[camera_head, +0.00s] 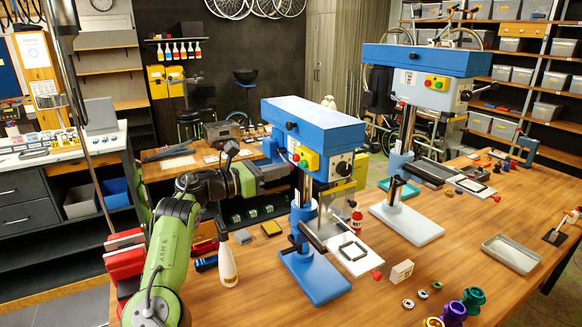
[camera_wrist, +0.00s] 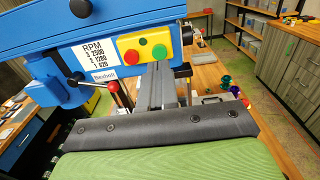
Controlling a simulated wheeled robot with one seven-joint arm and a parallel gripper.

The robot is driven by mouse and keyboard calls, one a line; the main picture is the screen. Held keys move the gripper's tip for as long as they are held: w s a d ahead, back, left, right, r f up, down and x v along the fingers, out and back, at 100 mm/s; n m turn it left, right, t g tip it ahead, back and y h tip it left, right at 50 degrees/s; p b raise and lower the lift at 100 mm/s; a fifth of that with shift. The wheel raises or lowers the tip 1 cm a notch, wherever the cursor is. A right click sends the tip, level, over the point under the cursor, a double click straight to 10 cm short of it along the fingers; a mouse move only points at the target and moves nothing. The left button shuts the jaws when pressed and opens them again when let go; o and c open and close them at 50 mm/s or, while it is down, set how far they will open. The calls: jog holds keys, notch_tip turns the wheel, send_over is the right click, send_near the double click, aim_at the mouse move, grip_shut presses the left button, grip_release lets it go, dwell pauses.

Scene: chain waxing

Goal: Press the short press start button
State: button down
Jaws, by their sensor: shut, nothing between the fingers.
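The short press (camera_head: 310,118) stands nearest me on the table, with a blue hood, a blue column and a blue base plate. Its yellow button panel (camera_head: 313,161) faces left, beside my gripper (camera_head: 287,168). In the wrist view, the green start button (camera_wrist: 159,52) sits right of a red button (camera_wrist: 131,55), with a small dark green dot between and above them. My gripper, also in the wrist view (camera_wrist: 161,68), is shut and empty, its tips just below the green button. I cannot tell whether they touch it.
A taller press (camera_head: 425,62) with a white base plate stands behind, to the right. A lever with a red knob (camera_wrist: 113,87) hangs left of my fingers. Coloured cups (camera_head: 453,312) and a metal tray (camera_head: 511,253) lie on the table's right side.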

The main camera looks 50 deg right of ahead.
aim_at(302, 165)
jog(key=shift+x, duration=1.8)
